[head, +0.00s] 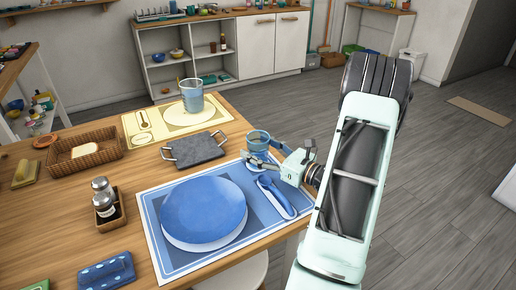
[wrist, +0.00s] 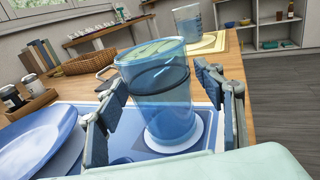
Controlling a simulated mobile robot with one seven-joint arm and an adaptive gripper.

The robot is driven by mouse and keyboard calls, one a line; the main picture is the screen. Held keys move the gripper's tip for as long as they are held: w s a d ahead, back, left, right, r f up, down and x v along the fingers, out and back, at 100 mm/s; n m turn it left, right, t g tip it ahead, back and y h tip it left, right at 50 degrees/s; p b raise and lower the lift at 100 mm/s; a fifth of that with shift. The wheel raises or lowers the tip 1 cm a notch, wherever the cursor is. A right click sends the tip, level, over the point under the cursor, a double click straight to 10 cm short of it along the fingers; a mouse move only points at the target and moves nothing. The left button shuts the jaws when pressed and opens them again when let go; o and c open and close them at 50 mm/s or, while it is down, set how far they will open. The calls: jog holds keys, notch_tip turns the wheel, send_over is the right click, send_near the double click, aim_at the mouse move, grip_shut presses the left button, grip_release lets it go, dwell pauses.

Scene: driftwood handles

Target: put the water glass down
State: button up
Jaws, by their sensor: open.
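The water glass (head: 257,141) is clear blue and upright at the far right corner of the blue placemat (head: 154,235). In the wrist view the glass (wrist: 168,100) stands between my two fingers, its base over a white round coaster (wrist: 200,124). My gripper (head: 264,160) is open, with a finger on each side of the glass. In the wrist view a gap shows between the glass and the right finger; whether the left finger touches it I cannot tell. The fingers hide part of the glass in the head view.
A blue plate (head: 204,208) and a blue spoon on its rest (head: 277,196) lie close by. A grey slab with handles (head: 195,149) is left of the glass. Another glass (head: 192,96) stands on the yellow placemat (head: 142,139). The table's right edge is near.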

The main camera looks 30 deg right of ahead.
jog(key=shift+r, duration=0.1)
jog(key=shift+s+d, duration=0.1)
jog(key=shift+s, duration=0.1)
jog(key=p+v, duration=0.1)
jog(key=v, duration=1)
jog(key=shift+s, duration=0.3)
